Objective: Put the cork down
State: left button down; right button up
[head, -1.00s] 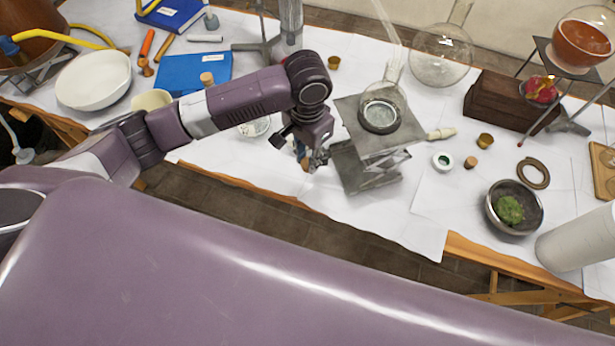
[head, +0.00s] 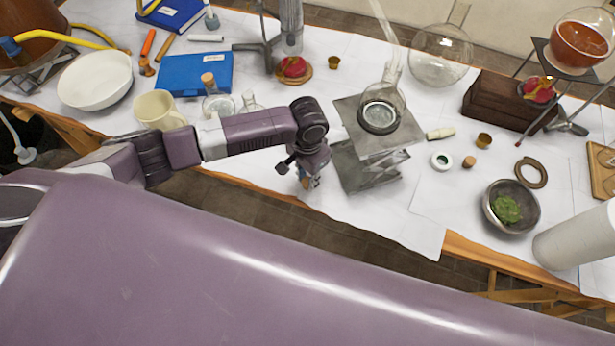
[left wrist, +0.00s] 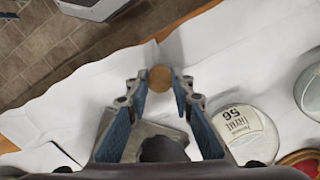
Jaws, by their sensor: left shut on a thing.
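The cork (left wrist: 160,78) is a small round brown piece between the two fingertips of my left gripper (left wrist: 159,82) in the left wrist view. The gripper is shut on it. In the head view my left gripper (head: 308,180) hangs low by the table's front edge, just left of the lab jack (head: 366,170). The cork is not clearly visible there. I cannot tell whether it touches the paper. Another cork (head: 468,161) stands on the table to the right. My right gripper is not in view.
A labelled glass vessel (left wrist: 243,132) is close to the gripper in the left wrist view. A round flask (head: 382,108) sits on the jack. A mug (head: 158,110) and a corked flask (head: 216,102) stand to the left.

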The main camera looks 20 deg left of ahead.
aim_at(307, 181)
pick_arm(q)
jog(key=shift+f, duration=0.15)
jog(key=c, duration=1.7)
grip_release()
jog(key=shift+r, duration=0.5)
notch_tip(307, 181, up, 11)
jog(key=shift+r+b, duration=0.2)
jog(key=shift+b, duration=0.4)
